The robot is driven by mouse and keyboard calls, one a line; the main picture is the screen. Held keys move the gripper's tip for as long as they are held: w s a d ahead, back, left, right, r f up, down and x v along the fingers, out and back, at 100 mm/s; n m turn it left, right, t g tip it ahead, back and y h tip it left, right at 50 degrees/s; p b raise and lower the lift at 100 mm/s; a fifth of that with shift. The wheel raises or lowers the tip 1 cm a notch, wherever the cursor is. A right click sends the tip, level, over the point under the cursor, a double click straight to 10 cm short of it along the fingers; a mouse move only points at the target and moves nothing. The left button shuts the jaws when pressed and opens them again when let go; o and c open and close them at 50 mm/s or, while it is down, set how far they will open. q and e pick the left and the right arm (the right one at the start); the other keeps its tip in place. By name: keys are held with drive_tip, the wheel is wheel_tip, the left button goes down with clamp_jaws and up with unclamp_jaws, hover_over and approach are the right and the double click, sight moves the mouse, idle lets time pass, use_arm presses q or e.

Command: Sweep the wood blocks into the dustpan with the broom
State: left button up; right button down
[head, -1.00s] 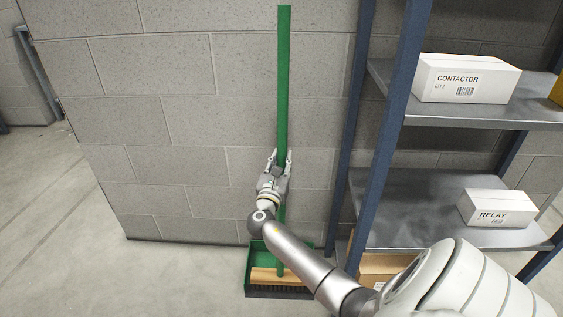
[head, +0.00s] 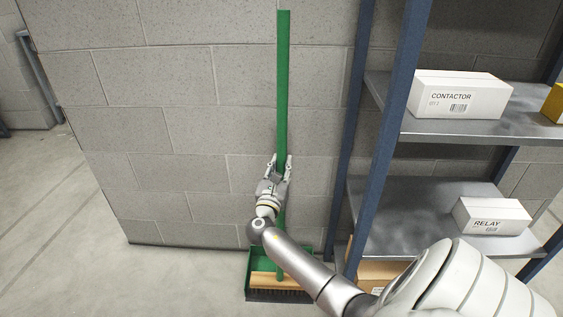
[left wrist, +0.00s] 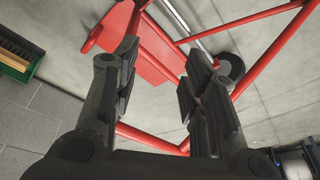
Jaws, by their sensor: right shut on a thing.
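The broom stands upright against the block wall, with a long green handle (head: 283,90), a wooden head (head: 264,279) and dark bristles. My right gripper (head: 279,164) is shut on the handle about midway up. The green dustpan (head: 255,262) is on the floor at the wall, behind the broom head; my right arm hides part of both. The broom head (left wrist: 14,50) and green dustpan (left wrist: 14,66) also show at the upper left of the left wrist view. My left gripper (left wrist: 160,75) is open, with nothing between its fingers. No wood blocks show.
A metal shelf rack with blue posts (head: 387,150) stands close right of the broom, holding a CONTACTOR box (head: 460,94) and a RELAY box (head: 491,216). Floor at left is clear. A red frame (left wrist: 140,50) with a wheel (left wrist: 231,68) lies beyond my left gripper.

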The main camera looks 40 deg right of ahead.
sight(281, 159)
drive_tip(key=shift+s+a+r+p, duration=0.15)
drive_tip(key=shift+a+r+p, duration=0.05)
drive_tip(key=shift+r+p, duration=0.45)
drive_tip(key=shift+s+a+r+p, duration=0.1)
drive_tip(key=shift+r+p, duration=0.25)
drive_tip(key=shift+r, duration=0.05)
drive_tip(key=shift+s+a+r+p, duration=0.1)
drive_tip(key=shift+a+r+p, duration=0.05)
drive_tip(key=shift+r+p, duration=0.2)
use_arm(q)
drive_tip(key=s+f+g+p, duration=0.1)
drive_tip(key=s+f, duration=0.2)
drive_tip(key=f, duration=1)
drive_tip(key=shift+s+a+f, duration=0.15)
drive_tip(key=shift+s+f, duration=0.05)
use_arm(e)
drive_tip(key=shift+s+a+r, duration=0.2)
drive_tip(key=shift+r, duration=0.2)
